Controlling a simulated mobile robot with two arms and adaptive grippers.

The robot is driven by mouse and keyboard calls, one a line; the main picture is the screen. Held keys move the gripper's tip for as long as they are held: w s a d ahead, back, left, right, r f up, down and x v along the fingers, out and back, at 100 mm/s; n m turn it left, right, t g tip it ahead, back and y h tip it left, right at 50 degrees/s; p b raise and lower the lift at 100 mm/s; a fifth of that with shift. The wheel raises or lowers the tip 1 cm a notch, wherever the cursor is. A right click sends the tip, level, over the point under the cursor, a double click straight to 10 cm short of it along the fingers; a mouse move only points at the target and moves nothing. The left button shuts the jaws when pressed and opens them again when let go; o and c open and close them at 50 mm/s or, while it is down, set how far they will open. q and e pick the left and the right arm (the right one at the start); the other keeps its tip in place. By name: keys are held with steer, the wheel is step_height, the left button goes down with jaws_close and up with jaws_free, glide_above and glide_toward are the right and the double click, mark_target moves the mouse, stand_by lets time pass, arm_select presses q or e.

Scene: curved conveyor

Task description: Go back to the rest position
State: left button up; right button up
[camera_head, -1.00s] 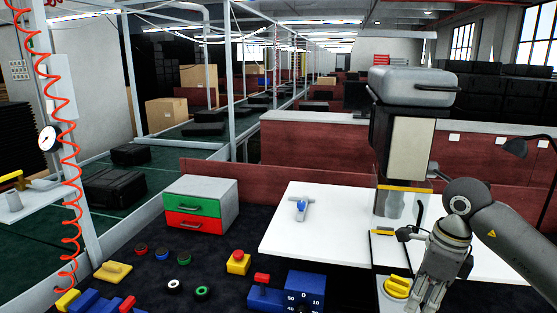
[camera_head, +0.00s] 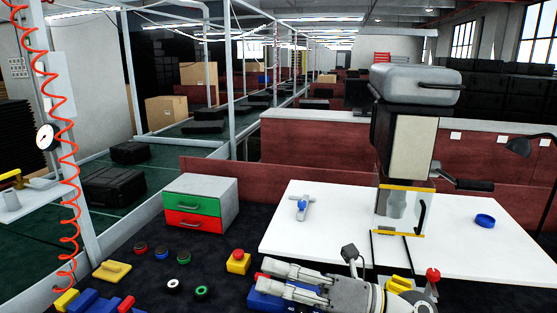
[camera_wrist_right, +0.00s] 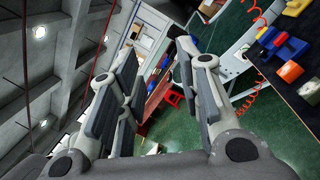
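My right gripper (camera_head: 275,278) is low in the head view, lying sideways with its fingers pointing left, in front of the white table (camera_head: 330,238). In the right wrist view its two fingers (camera_wrist_right: 155,62) stand apart with nothing between them, so it is open and empty. It partly covers a blue block-like device at the bottom of the head view. My left gripper is not in view.
A press-like machine (camera_head: 403,150) stands on the white table, with a blue ring (camera_head: 485,221) to its right. A drawer box (camera_head: 201,203), an emergency-stop button (camera_head: 238,262) and several round buttons lie on the dark surface. A red coiled hose (camera_head: 66,150) hangs left.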

steer(key=w+d+m+t+h, duration=0.3)
steer(key=d+m+t+h, duration=0.15)
steer(key=m+t, duration=0.5)
steer(key=w+d+m+t+h, duration=0.4)
steer(key=m+t, duration=0.3)
steer(key=m, duration=0.5)
steer(key=s+d+f+m+g+h, duration=0.2)
steer(key=d+f+m+h, duration=0.3)
steer(key=f+m, duration=0.15)
steer(key=s+d+f+m+g+h, duration=0.2)
steer(key=d+f+m+h, duration=0.4)
steer(key=f, duration=0.2)
steer(key=s+d+f+m+g, duration=0.1)
steer(key=s+f+m+g, duration=0.5)
steer(key=s+f+g, duration=1.2)
steer(key=s+f+t, duration=0.2)
steer(key=s+f, duration=0.2)
steer(key=f, duration=1)
steer(key=s+f+t, duration=0.2)
steer(key=s+f, duration=0.2)
steer(key=f, duration=1.1)
steer(key=s+d+f+g+b, duration=0.1)
steer(key=s+d+f, duration=0.2)
steer(key=s+f, duration=1.3)
steer(key=shift+s+n+g, duration=0.15)
steer(key=shift+n+g, duration=0.15)
steer(key=shift+g, duration=0.05)
